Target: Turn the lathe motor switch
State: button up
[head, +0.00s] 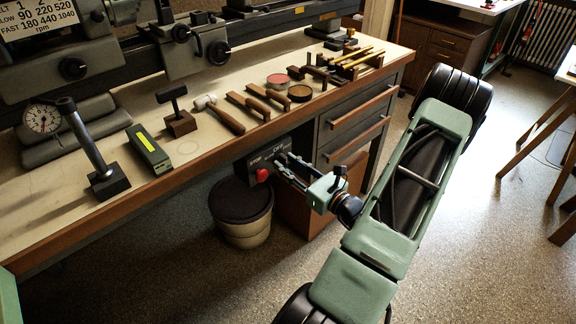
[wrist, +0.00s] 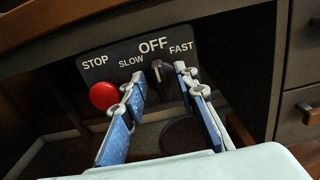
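The lathe motor switch is a black rotary knob (wrist: 159,74) on a dark panel (wrist: 108,52) under the bench edge. The panel is lettered SLOW, OFF and FAST, and the knob's pale mark points up towards OFF. A red stop button (wrist: 103,96) sits to the knob's left; it also shows in the head view (head: 263,175). My gripper (wrist: 158,85) is open, with its blue-padded fingers on either side of the knob. I cannot tell whether they touch it. In the head view my gripper (head: 287,162) reaches the panel and hides the knob.
The workbench (head: 190,178) overhangs the panel and carries several tools and a dial gauge stand (head: 108,180). A round bin (head: 242,210) stands on the floor below the panel. Drawers (head: 355,115) are close on the panel's right.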

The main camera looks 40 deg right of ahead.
jog(key=shift+w, duration=0.15)
jog(key=shift+c, duration=0.6)
grip_shut()
jog(key=shift+n, duration=0.3)
jog(key=n+b, duration=0.2)
jog(key=n, duration=0.1)
jog(key=shift+a+f, duration=0.15)
jog(key=shift+a+n+b, duration=0.1)
jog(key=shift+n+b, duration=1.15)
jog(key=shift+n, duration=0.85)
